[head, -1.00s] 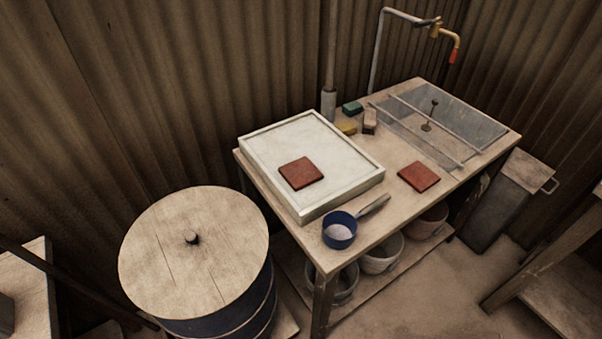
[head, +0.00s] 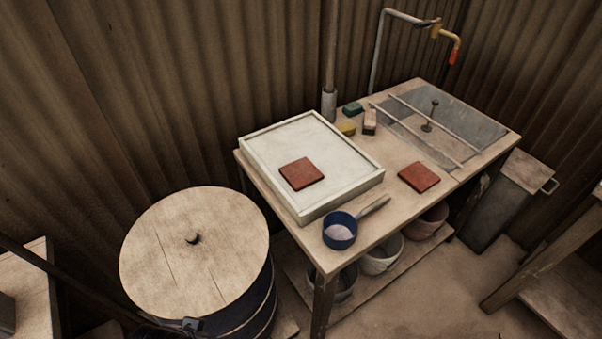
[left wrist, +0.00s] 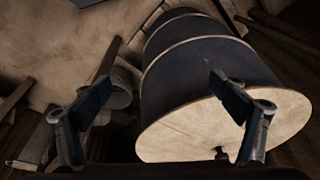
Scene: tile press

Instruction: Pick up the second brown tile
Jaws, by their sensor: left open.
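One reddish-brown square tile (head: 301,174) lies flat on the white raised-rim tray (head: 262,148). Another reddish-brown tile (head: 419,177) lies on the bare wooden table top to the right of the tray. In the left wrist view my left gripper (left wrist: 160,100) is open and empty, its two fingers wide apart, with the drum beyond them. In the head view only a small dark part of it shows at the bottom edge, in front of the drum, well away from both tiles. My right gripper is not in view.
A drum (head: 262,300) with a round wooden lid (head: 205,260) stands left of the table (head: 400,220). A blue scoop (head: 340,238) with white powder sits at the table's front edge. Small blocks, a glass-like panel (head: 470,120) and a tap (head: 455,45) are behind.

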